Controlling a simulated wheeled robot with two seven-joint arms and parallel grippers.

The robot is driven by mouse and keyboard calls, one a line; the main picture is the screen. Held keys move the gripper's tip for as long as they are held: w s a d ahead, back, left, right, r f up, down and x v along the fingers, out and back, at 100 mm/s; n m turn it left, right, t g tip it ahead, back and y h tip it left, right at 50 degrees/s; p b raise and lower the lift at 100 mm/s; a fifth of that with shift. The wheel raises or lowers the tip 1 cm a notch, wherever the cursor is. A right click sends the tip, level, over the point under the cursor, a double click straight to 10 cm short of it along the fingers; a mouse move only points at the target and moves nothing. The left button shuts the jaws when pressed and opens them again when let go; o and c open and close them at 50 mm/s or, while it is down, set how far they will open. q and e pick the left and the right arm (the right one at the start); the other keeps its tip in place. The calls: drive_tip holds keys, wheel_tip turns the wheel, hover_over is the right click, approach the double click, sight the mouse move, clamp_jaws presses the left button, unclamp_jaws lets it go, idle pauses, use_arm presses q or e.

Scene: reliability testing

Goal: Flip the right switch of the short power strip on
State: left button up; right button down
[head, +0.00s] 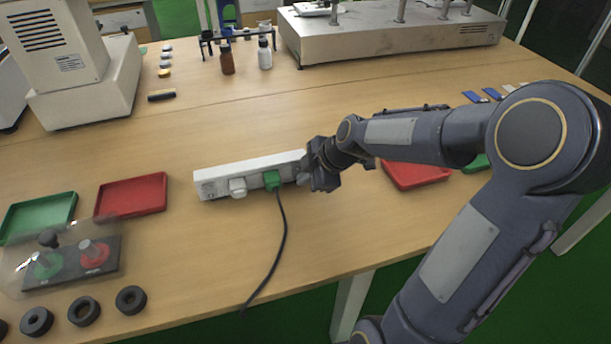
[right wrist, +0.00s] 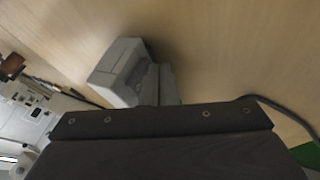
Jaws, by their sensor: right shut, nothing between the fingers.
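The short white power strip (head: 215,178) lies on the wooden table in the middle of the head view. A white plug (head: 238,188) and a green plug (head: 272,180) sit in it. My right gripper (head: 308,177) is shut and empty, at the right end of the strip, and it hides that end and the right switch there. I cannot tell whether it touches the strip. In the right wrist view, a grey-white block (right wrist: 118,70), seemingly part of the strip, shows beyond the dark gripper body. The switch position cannot be seen. My left gripper is not in view.
A black cable (head: 283,235) runs from the green plug towards the front edge. Red trays (head: 130,196) (head: 418,175) lie on both sides. A covered button box (head: 70,262) and black rings (head: 84,311) are at front left.

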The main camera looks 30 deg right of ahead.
drive_tip(key=shift+w+f+b, duration=0.15)
drive_tip(key=shift+f+b, duration=0.3)
drive_tip(key=shift+b, duration=0.75)
drive_tip(key=shift+r, duration=0.35)
drive_tip(key=shift+r, duration=0.2)
drive_tip(key=shift+r+p, duration=0.35)
drive_tip(key=shift+r, duration=0.35)
